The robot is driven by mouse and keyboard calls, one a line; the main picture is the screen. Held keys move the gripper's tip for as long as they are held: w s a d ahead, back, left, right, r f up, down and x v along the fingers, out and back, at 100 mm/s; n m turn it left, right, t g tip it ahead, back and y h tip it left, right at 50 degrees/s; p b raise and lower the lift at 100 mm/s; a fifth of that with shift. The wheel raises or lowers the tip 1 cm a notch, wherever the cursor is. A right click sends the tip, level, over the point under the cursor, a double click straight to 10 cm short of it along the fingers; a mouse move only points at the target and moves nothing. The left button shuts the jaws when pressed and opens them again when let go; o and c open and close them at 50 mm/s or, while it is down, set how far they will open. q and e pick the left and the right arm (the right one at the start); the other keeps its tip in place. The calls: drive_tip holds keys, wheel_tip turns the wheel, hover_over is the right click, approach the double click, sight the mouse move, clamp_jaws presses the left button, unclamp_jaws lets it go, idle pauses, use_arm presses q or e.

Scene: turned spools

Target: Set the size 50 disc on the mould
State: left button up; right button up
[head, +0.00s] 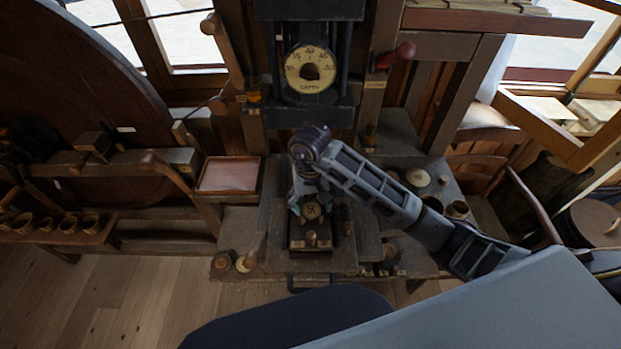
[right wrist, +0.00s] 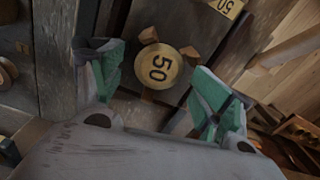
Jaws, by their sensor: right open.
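The round pale-wood disc marked 50 (right wrist: 159,66) lies face up between my right gripper's fingers in the right wrist view. It also shows in the head view (head: 312,211), on the dark stand under the press. Small wooden blocks (right wrist: 190,55) stick out around its edge. My right gripper (right wrist: 160,95) is open, with green finger pads on both sides of the disc and visible gaps to it. In the head view the right gripper (head: 311,204) points down over the stand. What lies directly under the disc is mostly hidden, so I cannot tell the mould apart. My left gripper is out of view.
A press with a round dial (head: 310,69) stands behind the gripper. A label plate marked 50 (right wrist: 228,7) is near the disc. A reddish tray (head: 229,175) is on the left; round pieces (head: 417,178) lie on the right. Turned wooden pieces (head: 222,262) lie front left.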

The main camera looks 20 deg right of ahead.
sight(310, 209)
wheel_tip(310, 209, up, 12)
drive_tip(key=b, duration=0.1)
idle(1.5)
drive_tip(key=shift+r, duration=0.1)
idle(1.2)
